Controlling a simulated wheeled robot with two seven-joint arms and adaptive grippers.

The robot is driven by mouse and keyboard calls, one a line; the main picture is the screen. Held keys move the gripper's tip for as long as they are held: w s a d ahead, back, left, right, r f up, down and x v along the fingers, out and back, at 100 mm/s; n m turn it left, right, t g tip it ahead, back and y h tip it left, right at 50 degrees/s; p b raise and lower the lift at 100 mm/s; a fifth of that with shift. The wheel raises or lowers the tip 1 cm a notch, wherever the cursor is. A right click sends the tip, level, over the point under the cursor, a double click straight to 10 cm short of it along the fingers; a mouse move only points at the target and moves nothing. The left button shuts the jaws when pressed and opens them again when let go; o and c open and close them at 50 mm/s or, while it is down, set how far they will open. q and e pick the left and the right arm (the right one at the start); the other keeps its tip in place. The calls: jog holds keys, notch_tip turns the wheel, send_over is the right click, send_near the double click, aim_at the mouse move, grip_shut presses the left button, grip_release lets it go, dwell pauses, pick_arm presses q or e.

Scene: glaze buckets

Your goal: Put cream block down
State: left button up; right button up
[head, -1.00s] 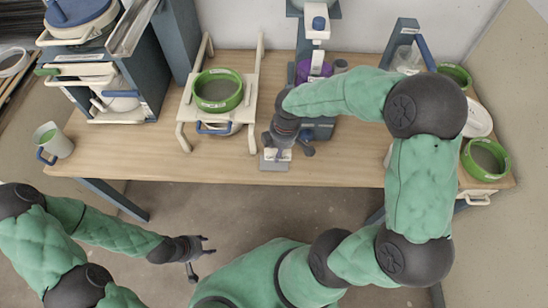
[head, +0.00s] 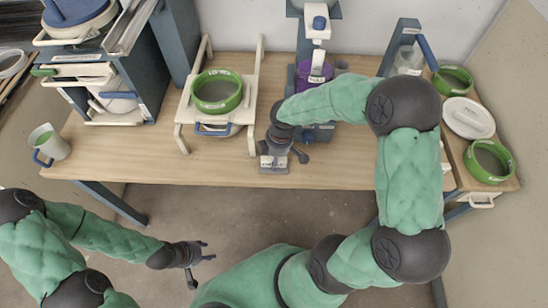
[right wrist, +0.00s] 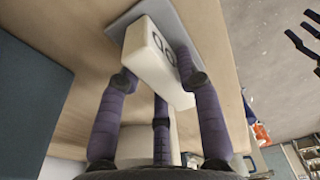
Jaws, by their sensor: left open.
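The cream block (right wrist: 158,62), with dark round marks on one face, is at the fingers of my right gripper (right wrist: 157,78) in the right wrist view. One finger is at its left edge and another lies against its marked face. A grey pad (right wrist: 127,22) is right behind the block; I cannot tell whether they touch. In the head view my right gripper (head: 283,152) is over the table's front edge, with the block (head: 272,162) low between its fingers, partly hidden. My left gripper (head: 201,260) is open and empty, off the table's front.
A cream stand (head: 186,112) holding a green-rimmed sieve (head: 217,91) is left of my right gripper. A purple container (head: 314,75) is behind it. A white lid (head: 468,118) and green rings (head: 488,161) are at right.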

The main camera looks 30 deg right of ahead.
jog(key=shift+o, duration=0.7)
jog(key=shift+r, duration=0.55)
notch_tip(320, 180, up, 11)
jog(key=d+p, duration=0.1)
jog(key=p, duration=0.3)
jog(key=shift+s+d, duration=0.15)
jog(key=shift+s, duration=0.25)
